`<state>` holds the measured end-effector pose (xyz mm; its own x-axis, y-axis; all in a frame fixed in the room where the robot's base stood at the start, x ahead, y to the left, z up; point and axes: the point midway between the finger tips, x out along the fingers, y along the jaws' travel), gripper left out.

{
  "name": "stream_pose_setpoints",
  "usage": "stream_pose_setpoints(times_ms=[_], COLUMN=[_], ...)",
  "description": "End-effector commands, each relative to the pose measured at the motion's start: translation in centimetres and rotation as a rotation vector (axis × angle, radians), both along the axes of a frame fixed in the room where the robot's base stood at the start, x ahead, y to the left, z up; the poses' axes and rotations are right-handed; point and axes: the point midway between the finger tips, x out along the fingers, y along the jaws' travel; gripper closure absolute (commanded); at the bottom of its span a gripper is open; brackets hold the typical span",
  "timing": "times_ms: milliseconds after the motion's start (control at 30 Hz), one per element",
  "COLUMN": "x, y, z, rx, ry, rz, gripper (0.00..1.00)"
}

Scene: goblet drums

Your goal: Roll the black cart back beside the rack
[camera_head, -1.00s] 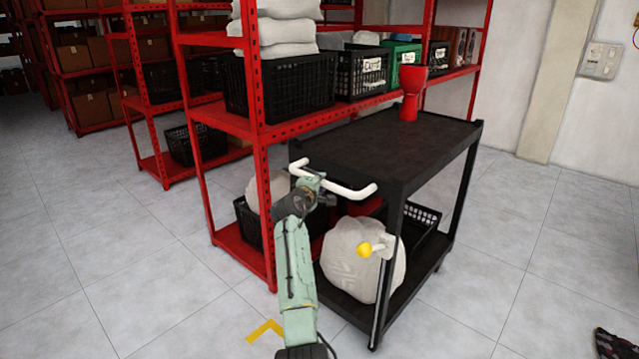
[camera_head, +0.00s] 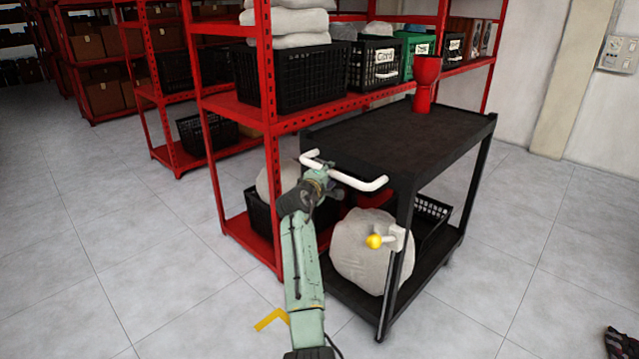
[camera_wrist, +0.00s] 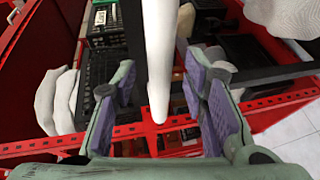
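The black cart (camera_head: 410,145) stands in front of the red rack, close to its near post, with a white U-shaped handle (camera_head: 358,181) at its near end. A red goblet drum (camera_head: 424,85) stands on its top shelf. A pale sack (camera_head: 368,252) is on its lower shelf beside a black basket (camera_head: 430,218). My gripper (camera_head: 318,176) is at the left part of the handle. In the wrist view my gripper (camera_wrist: 161,88) is open, with the white handle (camera_wrist: 158,60) between its purple pads and gaps visible on both sides.
The red rack (camera_head: 272,190) holds black and green crates and folded white sacks. Another rack with boxes (camera_head: 88,45) stands behind at the left. A yellow floor mark (camera_head: 270,320) lies near my arm.

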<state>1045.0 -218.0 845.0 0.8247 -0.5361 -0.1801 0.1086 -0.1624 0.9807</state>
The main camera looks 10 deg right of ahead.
Motion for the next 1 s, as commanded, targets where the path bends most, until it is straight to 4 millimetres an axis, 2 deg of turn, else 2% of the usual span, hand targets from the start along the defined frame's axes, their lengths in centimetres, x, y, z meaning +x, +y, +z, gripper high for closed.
stream_pose_setpoints(times_ms=[300,500,700,1000], x=[-5.0,-7.1,-7.8,-7.7], y=[3.3,4.7,5.1,5.3], z=[1.0,1.6,1.7,1.8], rx=[0.0,-0.001,-0.001,0.0], ry=[-0.001,-0.001,0.001,-0.003], rz=[0.001,0.0,0.0,0.004], gripper=[0.6,0.6,0.6,0.6])
